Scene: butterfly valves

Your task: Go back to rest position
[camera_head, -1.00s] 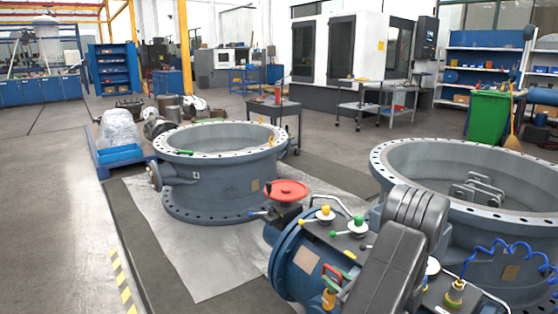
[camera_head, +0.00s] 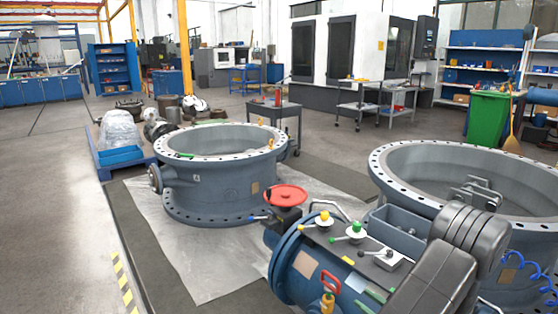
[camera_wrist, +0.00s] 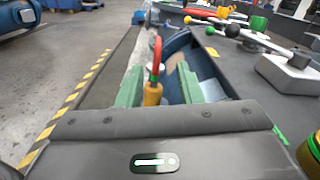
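My gripper (camera_wrist: 160,90) shows in the wrist view as two green fingers spread apart, with nothing held between them. A red loop handle on a yellow stem (camera_wrist: 153,94) appears in the gap between the fingers, beyond them. It also stands upright on the blue valve body (camera_head: 287,256) in the head view, with the red loop (camera_head: 330,281) uppermost. My dark grey arm covers the lower right of the head view. I cannot clearly make out my gripper there.
A red handwheel (camera_head: 286,195) and yellow and green knobs (camera_head: 354,229) stand on the blue valve. Large grey flanged rings stand left (camera_head: 222,178) and right (camera_head: 404,194). A trolley (camera_head: 275,115) is behind.

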